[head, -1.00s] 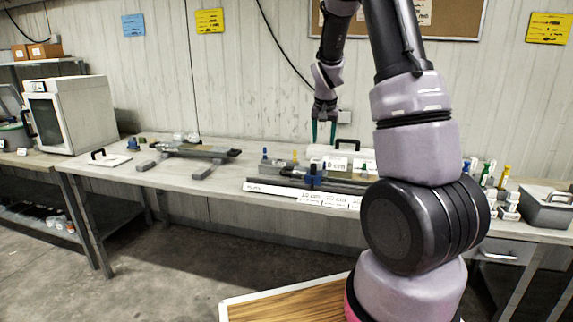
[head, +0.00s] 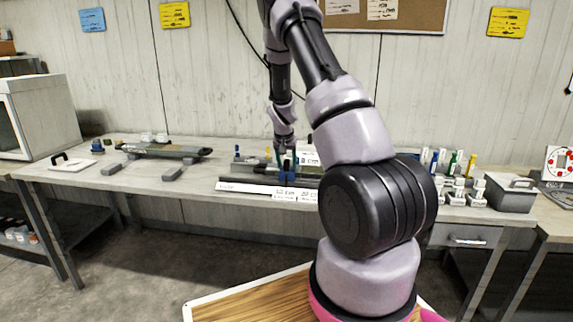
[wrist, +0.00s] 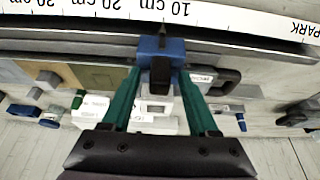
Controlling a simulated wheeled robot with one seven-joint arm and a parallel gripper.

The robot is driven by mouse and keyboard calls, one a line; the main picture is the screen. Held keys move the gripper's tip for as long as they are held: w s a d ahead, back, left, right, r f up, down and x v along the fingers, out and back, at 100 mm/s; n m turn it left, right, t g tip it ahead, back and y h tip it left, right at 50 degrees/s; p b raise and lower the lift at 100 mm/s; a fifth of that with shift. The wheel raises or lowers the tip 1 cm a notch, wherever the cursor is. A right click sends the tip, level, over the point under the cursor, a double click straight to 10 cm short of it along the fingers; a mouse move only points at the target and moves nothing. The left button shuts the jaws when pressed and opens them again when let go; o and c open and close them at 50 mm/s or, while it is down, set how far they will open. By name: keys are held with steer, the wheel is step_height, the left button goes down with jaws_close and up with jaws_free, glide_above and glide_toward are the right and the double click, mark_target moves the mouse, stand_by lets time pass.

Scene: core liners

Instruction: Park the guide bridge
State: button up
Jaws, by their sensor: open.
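The guide bridge, a blue block (wrist: 161,46) with a dark stub, straddles the dark rail at the front of the bench. In the head view the blue bridge (head: 287,172) sits just below my gripper (head: 285,152). In the wrist view my gripper's green fingers (wrist: 160,75) are open, with one on each side of the bridge's dark stub. I cannot tell whether they touch it. A white scale strip (wrist: 210,14) runs along the rail, with a PARK mark (wrist: 306,29) at its right end in this view. The bridge stands near the 10 cm mark.
Behind the rail are a row of blocks (wrist: 75,76) and a dark handle (wrist: 224,82). On the bench are a tool on supports (head: 165,150) at left, and colored-capped bottles (head: 455,165) and a grey box (head: 510,195) at right.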

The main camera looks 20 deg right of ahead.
steer(key=shift+w+d+f, duration=0.1)
steer(key=shift+f, duration=0.15)
jaws_close()
stand_by(1.4)
